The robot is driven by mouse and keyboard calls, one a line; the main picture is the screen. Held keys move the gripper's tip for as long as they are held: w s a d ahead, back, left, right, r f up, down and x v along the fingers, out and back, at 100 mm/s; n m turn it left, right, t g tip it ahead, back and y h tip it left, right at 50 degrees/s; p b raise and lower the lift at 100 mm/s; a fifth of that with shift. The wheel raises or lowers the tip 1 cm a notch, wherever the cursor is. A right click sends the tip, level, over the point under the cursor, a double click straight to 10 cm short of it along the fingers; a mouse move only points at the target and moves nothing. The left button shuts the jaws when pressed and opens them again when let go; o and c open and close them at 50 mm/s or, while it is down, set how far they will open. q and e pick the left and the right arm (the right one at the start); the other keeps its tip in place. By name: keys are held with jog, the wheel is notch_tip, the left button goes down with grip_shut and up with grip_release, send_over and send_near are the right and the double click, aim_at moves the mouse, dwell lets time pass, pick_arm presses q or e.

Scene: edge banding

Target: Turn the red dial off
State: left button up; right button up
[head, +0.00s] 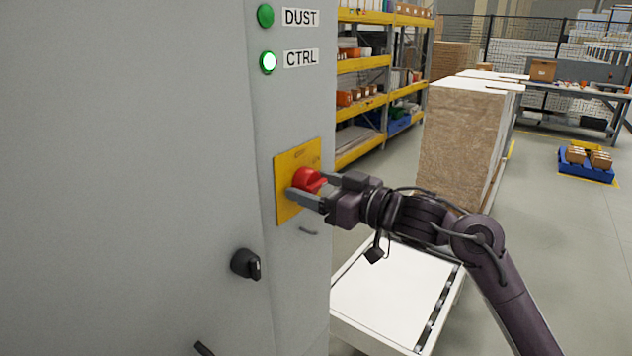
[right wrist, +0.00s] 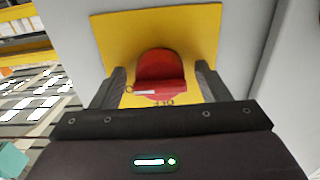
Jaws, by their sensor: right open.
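The red dial (head: 306,180) sits on a yellow plate (head: 287,206) on the grey cabinet's narrow face. My right gripper (head: 307,188) is at the dial, with its fingers on either side of it. In the right wrist view the dial (right wrist: 160,75) lies between the two open fingers, with a visible gap on each side. Its raised grip bar runs across the picture, with a white mark near its left end. Lettering on the plate is partly hidden and too small to read. My left gripper is not in view.
The grey cabinet (head: 130,150) fills the left. Above the plate are a DUST lamp (head: 266,15) and a lit green CTRL lamp (head: 268,62). A black knob (head: 245,264) is below left. A white-topped conveyor (head: 390,290) stands below my right arm, and stacked boards (head: 462,140) behind.

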jog(key=shift+c, duration=0.4)
jog(key=c, duration=0.9)
jog(key=shift+n, duration=0.3)
jog(key=n+b, duration=0.2)
jog(key=n, duration=0.1)
jog(key=shift+w+f+n+b, duration=0.1)
jog(key=shift+n+b, duration=0.2)
jog(key=n+b, duration=0.2)
jog(key=n, duration=0.2)
jog(key=shift+n+b, duration=0.35)
jog(key=shift+n, duration=0.05)
jog(key=n+b, duration=0.3)
jog(key=n, duration=0.2)
jog(key=shift+d, duration=0.1)
jog(key=shift+n+b, duration=1.25)
jog(key=shift+n, duration=0.65)
jog(key=shift+r, duration=0.2)
